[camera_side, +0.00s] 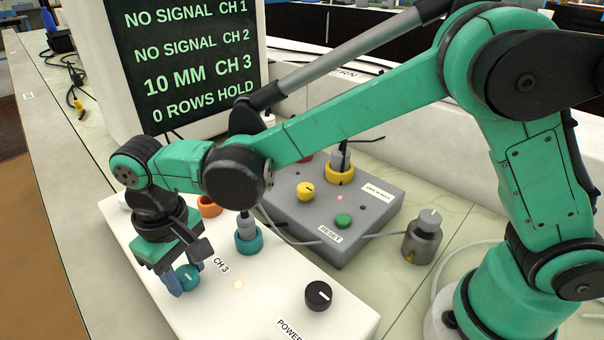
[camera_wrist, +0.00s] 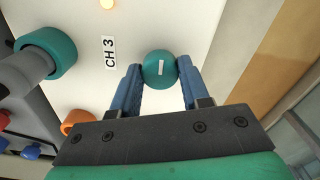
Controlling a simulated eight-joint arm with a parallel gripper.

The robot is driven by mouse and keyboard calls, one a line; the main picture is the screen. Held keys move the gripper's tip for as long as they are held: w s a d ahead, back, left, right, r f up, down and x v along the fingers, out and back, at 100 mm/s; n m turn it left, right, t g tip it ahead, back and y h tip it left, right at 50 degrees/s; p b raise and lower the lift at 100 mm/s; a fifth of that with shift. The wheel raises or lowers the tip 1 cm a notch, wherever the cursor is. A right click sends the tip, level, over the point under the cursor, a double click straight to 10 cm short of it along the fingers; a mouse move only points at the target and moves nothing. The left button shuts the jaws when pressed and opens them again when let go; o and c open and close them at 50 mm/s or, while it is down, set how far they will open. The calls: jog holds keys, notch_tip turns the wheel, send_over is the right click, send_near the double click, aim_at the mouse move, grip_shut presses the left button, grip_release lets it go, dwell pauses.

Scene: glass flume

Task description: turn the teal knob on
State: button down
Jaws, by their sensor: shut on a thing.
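The teal knob (camera_side: 187,277) sits on the white panel (camera_side: 286,278) near its left front edge, beside the CH 3 label. My gripper (camera_side: 183,283) is shut on the knob. In the wrist view my gripper (camera_wrist: 158,72) has one blue finger on each side of the knob, both touching it.
A teal-ringed plug (camera_side: 247,235) stands on the panel beside the CH 3 label, near a small lit lamp (camera_side: 238,285). A black POWER knob (camera_side: 318,296) is at the right. A grey box (camera_side: 335,205) stands behind. The screen (camera_side: 187,60) reads "10 MM CH 3" and "0 ROWS HOLD".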

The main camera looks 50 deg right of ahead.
aim_at(185, 273)
jog(key=shift+m, duration=0.4)
jog(key=shift+c, duration=2.1)
grip_release()
jog(key=shift+r, duration=0.15)
jog(key=shift+r, duration=2.7)
